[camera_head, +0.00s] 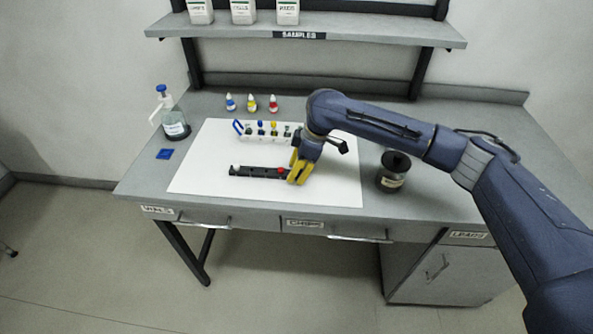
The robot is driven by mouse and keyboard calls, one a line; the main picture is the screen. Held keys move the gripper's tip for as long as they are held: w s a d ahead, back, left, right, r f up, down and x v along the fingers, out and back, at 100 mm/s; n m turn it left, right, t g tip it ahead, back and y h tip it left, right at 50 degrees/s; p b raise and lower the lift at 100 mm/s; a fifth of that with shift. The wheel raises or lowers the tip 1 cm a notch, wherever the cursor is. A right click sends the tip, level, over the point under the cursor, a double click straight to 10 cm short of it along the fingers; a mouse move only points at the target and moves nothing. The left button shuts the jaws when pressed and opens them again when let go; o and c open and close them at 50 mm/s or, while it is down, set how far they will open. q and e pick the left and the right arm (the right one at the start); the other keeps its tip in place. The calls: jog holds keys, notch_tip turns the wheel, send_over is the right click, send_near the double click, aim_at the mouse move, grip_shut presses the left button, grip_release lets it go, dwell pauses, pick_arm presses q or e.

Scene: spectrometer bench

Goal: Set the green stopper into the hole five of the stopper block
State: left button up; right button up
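A long dark block (256,172) lies on the white mat and may be the stopper block. A small red piece (281,170) is at its right end. My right gripper (297,180), with yellow fingers, points down at that right end, very close to the red piece. Whether its fingers are open or shut, and whether they hold anything, is too small to tell. I cannot make out a green stopper; the gripper may hide it. My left gripper is not in view.
A white rack (257,138) with small coloured-top items stands behind the block, partly hidden by my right arm. Several small dropper bottles (252,104) stand further back.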

jog(key=v, duration=1.2)
